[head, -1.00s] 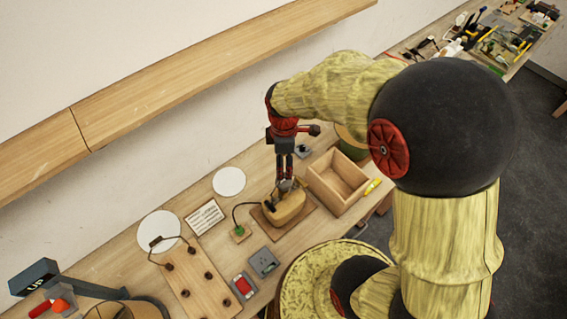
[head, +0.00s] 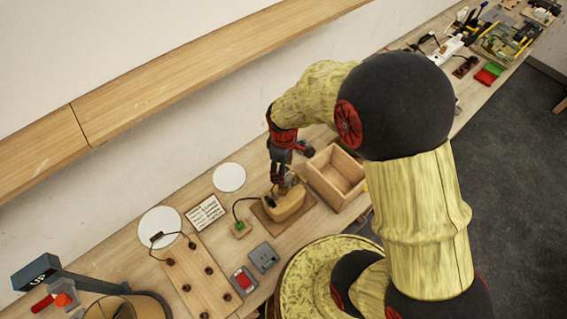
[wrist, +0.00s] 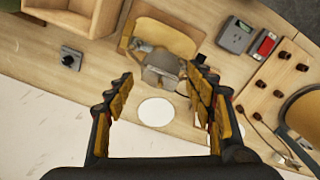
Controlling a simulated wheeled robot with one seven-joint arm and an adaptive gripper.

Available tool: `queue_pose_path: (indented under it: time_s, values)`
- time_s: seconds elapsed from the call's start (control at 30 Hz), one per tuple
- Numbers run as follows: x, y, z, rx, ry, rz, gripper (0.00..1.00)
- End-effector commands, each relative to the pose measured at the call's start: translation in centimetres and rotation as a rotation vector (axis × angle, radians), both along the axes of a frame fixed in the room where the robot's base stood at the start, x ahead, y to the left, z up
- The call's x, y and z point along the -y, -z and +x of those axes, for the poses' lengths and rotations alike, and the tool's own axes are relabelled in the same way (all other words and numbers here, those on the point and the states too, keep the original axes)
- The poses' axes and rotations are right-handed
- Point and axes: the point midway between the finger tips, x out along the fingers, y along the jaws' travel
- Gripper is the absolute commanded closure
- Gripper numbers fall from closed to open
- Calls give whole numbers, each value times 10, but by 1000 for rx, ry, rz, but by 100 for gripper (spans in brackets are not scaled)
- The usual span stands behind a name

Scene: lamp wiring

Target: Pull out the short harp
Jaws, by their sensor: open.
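A dark wire harp (head: 170,238) forms a low arch at the far end of a wooden board (head: 188,272) at the left of the table. In the wrist view, part of a thin wire (wrist: 268,135) shows by that board's end, at the right. My gripper (head: 282,184) is open over the tan lamp base (head: 288,205), well to the right of the harp. In the wrist view, a grey fitting (wrist: 162,70) on the base shows beyond my gripper (wrist: 163,88), between its fingers. I cannot tell whether the fingers touch it.
Several dark sockets stand on the board. A grey box (head: 263,257), a red switch (head: 243,280) and a green-topped block (head: 240,228) lie between board and base. An open wooden box (head: 335,176) is right of the base.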

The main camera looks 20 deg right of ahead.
Motion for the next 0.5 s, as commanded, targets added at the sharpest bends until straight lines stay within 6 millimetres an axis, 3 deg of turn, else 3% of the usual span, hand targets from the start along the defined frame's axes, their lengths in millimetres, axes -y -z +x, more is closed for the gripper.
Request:
queue_pose_path:
  time_s: [0.37,0.5]
  values:
    - [0,6,0,1,-1,0,45]
    - [0,6,0,1,-1,0,53]
